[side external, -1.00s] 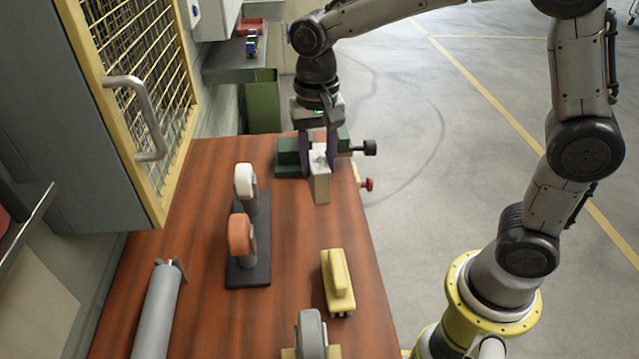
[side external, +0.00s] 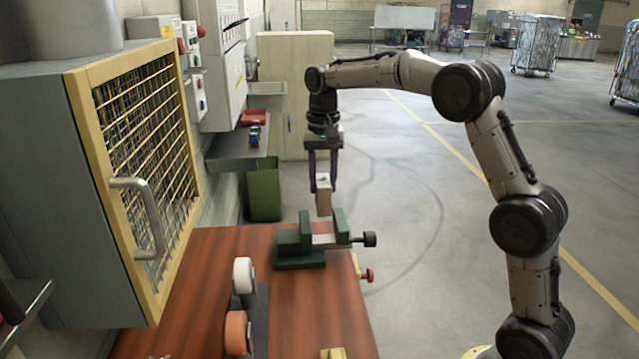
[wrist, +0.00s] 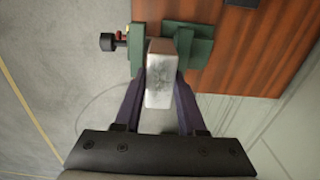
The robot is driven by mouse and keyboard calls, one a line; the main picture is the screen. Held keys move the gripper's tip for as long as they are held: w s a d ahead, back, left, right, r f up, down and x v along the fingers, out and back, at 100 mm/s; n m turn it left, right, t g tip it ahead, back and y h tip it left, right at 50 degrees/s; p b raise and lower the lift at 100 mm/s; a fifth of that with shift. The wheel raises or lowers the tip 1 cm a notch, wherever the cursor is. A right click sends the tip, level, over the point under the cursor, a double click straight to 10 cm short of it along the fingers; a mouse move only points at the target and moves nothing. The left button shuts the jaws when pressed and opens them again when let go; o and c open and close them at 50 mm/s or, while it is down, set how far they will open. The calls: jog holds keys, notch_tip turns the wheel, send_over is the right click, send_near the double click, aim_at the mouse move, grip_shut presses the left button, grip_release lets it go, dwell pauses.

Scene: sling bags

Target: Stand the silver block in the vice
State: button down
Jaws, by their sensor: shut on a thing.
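The silver block (side external: 323,199) is upright between the fingers of my gripper (side external: 323,172), which is shut on it. In the side view the block's lower end is above or behind the green vice (side external: 306,240), which sits at the far end of the wooden bench. The vice has two green jaws with a gap between them and a dark handle knob on the right. In the wrist view the silver block (wrist: 160,75) lies between the purple fingers, with the vice (wrist: 143,47) beyond it and partly hidden by it.
A bench grinder (side external: 242,290) with a white and an orange wheel stands on the near bench. A red knob (side external: 367,275) sticks out at the bench's right edge. A mesh-door cabinet (side external: 145,165) stands at left, and a green bin (side external: 264,190) behind the bench. Open floor lies right.

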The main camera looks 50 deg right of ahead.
aim_at(322, 213)
jog(key=shift+f, duration=3.95)
jog(key=shift+f, duration=0.2)
